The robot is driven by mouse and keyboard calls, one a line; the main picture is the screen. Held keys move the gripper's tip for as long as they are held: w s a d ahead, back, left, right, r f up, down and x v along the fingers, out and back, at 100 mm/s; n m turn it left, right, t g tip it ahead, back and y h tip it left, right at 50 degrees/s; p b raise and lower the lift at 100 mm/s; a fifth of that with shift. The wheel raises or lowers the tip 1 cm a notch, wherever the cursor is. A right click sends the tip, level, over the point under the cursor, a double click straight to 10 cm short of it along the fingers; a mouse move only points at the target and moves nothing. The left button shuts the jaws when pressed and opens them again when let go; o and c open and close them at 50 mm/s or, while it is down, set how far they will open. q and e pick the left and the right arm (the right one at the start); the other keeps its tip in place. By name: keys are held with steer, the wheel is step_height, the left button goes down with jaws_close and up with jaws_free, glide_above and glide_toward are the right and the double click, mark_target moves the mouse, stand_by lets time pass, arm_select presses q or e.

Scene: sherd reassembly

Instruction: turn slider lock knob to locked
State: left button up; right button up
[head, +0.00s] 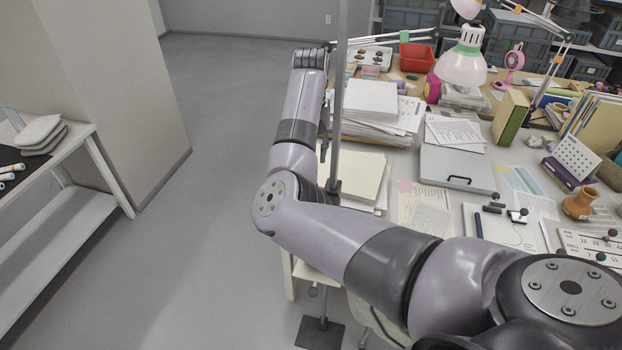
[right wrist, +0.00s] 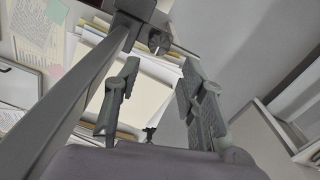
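An upright metal pole (head: 339,90) stands at the left edge of the desk, with a dark collar (head: 333,187) low on it and a flat dark foot (head: 320,333) on the floor. In the right wrist view the pole (right wrist: 78,110) runs diagonally on the left. A clamp block with a dark round knob (right wrist: 158,42) sits on it at the top; I cannot read its lock position. My right gripper (right wrist: 160,68) is open and empty. Its fingers point towards the knob, which appears beyond the fingertips. In the head view my right arm largely hides this gripper. My left gripper is not in view.
Paper stacks (head: 372,103), a grey folder (head: 457,168) and a clay jug (head: 580,202) are on the desk. A pink-white lamp (head: 461,65) stands at the back. A side table (head: 62,225) is at far left. The floor (head: 215,200) between is clear.

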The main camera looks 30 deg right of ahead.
step_height(320, 180, down, 9)
steer(key=shift+f+p, duration=0.15)
steer(key=shift+p, duration=0.9)
steer(key=shift+d+f, duration=0.1)
steer(key=shift+f, duration=0.35)
steer(key=c, duration=0.9)
